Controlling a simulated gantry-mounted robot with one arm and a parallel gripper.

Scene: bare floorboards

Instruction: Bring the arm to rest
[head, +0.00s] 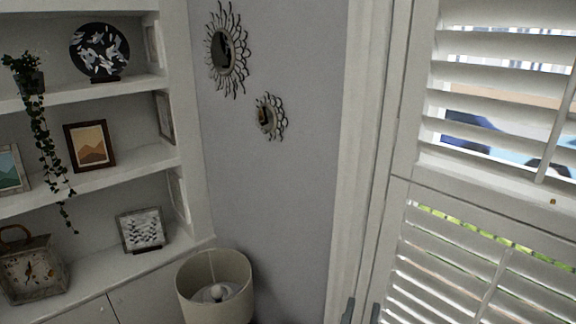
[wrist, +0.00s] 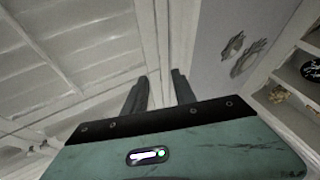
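My gripper (wrist: 159,84) shows in the wrist view, with its green body across the bottom and two dark fingers pointing up and away. The fingers are apart with a clear gap between them, and nothing is held. Only the white frame and wall show behind the gap. In the head view, two small grey tips stand at the bottom edge in front of the white frame; I cannot tell for sure whether they are my fingertips. The rest of my arm is out of view.
White shelves (head: 114,182) with frames, a plant and a clock (head: 31,271) fill the left. A cream lamp (head: 214,289) stands by the corner. Two mirrors, one large (head: 239,54) and one small (head: 280,118), hang on the wall. Shuttered windows (head: 480,179) fill the right.

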